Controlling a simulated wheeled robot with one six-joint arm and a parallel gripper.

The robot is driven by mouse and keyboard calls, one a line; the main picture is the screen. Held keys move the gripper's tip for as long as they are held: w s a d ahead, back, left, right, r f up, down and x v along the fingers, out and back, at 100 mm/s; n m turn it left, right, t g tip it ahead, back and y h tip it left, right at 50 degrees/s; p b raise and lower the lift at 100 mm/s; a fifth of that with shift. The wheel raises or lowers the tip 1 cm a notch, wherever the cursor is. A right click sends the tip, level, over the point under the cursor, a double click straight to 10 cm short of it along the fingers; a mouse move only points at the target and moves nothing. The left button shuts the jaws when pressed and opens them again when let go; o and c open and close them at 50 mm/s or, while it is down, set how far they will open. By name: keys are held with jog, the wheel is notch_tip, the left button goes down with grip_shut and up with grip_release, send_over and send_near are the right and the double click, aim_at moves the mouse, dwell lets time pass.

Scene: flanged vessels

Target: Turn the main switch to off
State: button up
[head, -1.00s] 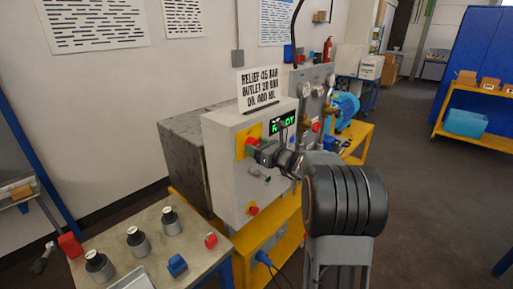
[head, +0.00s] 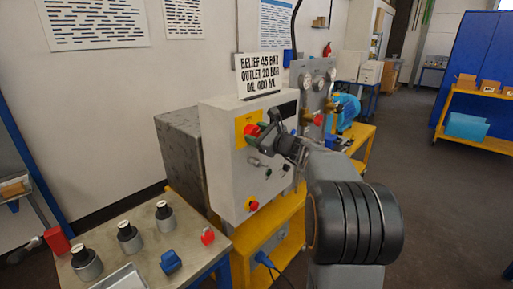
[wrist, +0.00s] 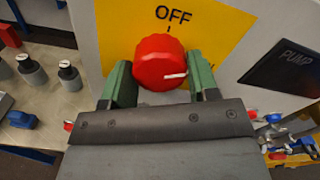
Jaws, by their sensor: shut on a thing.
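The main switch is a round red knob (wrist: 162,62) on a yellow plate (wrist: 225,28) on the front of a grey cabinet (head: 225,165). The word OFF and a short tick are above the knob. Its white mark points to the right in the wrist view, not at the tick. My gripper (wrist: 162,80) is shut on the knob, with a green finger at its left and right sides. In the head view, the knob (head: 251,130) shows just beyond my gripper (head: 258,136).
A dark display marked PUMP (wrist: 290,72) is right of the plate. Lower on the cabinet is a red button (head: 253,205). A bench (head: 105,245) at lower left holds several grey cylinders and a blue block (head: 170,262). A sign (head: 262,75) stands on the cabinet.

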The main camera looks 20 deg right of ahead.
jog(key=n+b, duration=0.3)
jog(key=b, duration=0.2)
jog(key=shift+f+n, duration=0.4)
jog(key=n+b, duration=0.3)
jog(key=b, duration=0.1)
jog(key=shift+n+b, duration=0.3)
jog(key=shift+b, duration=0.1)
jog(key=n+b, duration=0.3)
jog(key=shift+r, duration=0.15)
jog(key=shift+r+n+b, duration=0.15)
jog(key=shift+n+b, duration=0.9)
jog(key=shift+n, duration=0.15)
jog(key=shift+r, duration=0.1)
jog(key=o, duration=0.9)
jog(key=shift+s, duration=0.1)
jog(key=b+v, duration=0.1)
jog(key=v, duration=1.2)
jog(key=shift+s+d, duration=0.1)
jog(key=shift+s, duration=0.2)
